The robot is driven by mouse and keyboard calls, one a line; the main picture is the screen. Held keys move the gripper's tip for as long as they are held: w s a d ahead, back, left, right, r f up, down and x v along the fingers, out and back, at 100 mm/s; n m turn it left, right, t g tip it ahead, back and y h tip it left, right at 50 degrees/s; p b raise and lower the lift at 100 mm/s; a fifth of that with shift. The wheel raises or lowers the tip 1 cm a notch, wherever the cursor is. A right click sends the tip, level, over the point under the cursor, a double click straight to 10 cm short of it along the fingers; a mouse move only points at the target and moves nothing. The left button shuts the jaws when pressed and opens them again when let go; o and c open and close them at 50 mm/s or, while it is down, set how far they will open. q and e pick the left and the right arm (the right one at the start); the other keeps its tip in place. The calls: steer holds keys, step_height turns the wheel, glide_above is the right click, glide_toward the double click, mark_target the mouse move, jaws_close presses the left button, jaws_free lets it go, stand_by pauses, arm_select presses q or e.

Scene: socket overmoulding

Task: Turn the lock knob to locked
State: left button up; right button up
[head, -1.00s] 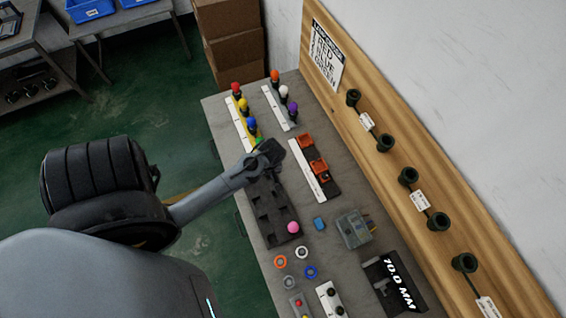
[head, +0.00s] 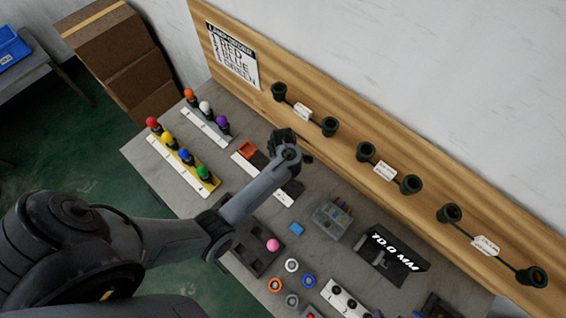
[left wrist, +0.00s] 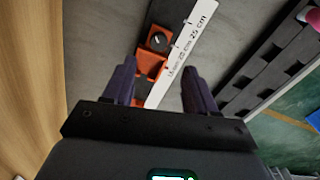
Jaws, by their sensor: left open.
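A dark round lock knob (left wrist: 158,40) with a pale slot line sits on an orange block (left wrist: 150,62) beside a white ruled strip (left wrist: 183,48) in the left wrist view. In the head view part of the orange fixture (head: 246,147) and its strip (head: 262,178) show; my left arm hides the rest. My left gripper (left wrist: 160,75) is open, its two dark fingers spread apart on either side of the orange block's near part in the picture, with the knob beyond the fingertips. It also shows in the head view (head: 288,140), above the fixture. My right gripper is out of view.
A dark compartment tray (head: 240,252) with a pink ball (head: 273,245) lies nearby. Coloured pegs (head: 168,141) stand in racks at the left. A clear box (head: 332,218) sits to the right. A wooden backboard (head: 335,110) with dark sockets borders the bench.

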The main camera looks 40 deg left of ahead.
arm_select(q)
step_height(320, 180, down, 8)
steer(key=b, duration=0.3)
steer(key=shift+f, duration=1.15)
steer(key=c, duration=1.1)
steer(key=shift+o, duration=0.2)
